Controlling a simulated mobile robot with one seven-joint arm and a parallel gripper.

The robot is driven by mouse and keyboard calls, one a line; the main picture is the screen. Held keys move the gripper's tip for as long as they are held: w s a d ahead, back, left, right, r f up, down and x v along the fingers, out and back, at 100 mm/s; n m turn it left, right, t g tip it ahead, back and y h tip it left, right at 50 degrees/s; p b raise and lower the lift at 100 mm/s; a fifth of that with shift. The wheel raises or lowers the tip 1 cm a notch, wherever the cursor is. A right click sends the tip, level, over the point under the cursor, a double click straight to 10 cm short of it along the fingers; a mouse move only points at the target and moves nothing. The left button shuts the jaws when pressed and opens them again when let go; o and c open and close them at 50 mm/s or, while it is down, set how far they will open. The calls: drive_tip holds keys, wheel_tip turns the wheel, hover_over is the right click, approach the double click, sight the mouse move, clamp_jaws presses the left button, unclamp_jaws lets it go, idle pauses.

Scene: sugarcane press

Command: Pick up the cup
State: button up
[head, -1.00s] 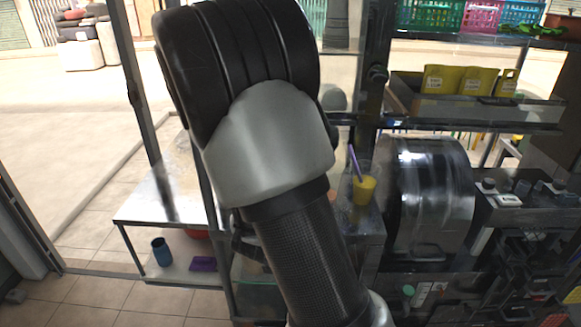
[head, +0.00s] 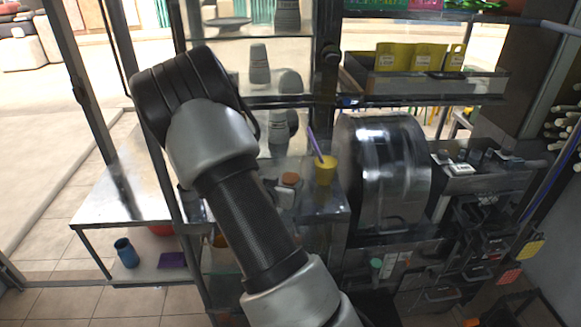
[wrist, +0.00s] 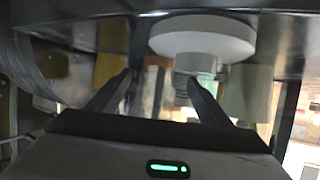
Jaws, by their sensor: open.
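A yellow cup (head: 325,171) with a purple straw stands upright on the metal counter, just left of the shiny rounded machine, in the head view. My gripper (wrist: 158,86) shows in the wrist view with its two dark fingers apart and nothing clearly held between them. In the head view my gripper is hidden behind my own arm. A blurred yellow shape (wrist: 108,70) is beside the left finger in the wrist view; I cannot tell whether it is the cup. A blue cup (head: 126,253) stands on the low shelf at left.
The shiny rounded machine (head: 383,175) stands close to the right of the yellow cup. A brown-topped jar (head: 289,182) is left of it. A shelf with yellow boxes (head: 408,57) hangs above. In the wrist view a white round disc (wrist: 203,38) is ahead of the fingers.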

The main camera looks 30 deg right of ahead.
sight(287, 176)
drive_tip(key=x, duration=0.3)
drive_tip(key=r+x, duration=0.1)
drive_tip(key=x, duration=0.1)
drive_tip(key=shift+d+f+p, duration=0.1)
drive_tip(key=shift+d+p, duration=0.2)
drive_tip(key=c, duration=1.1)
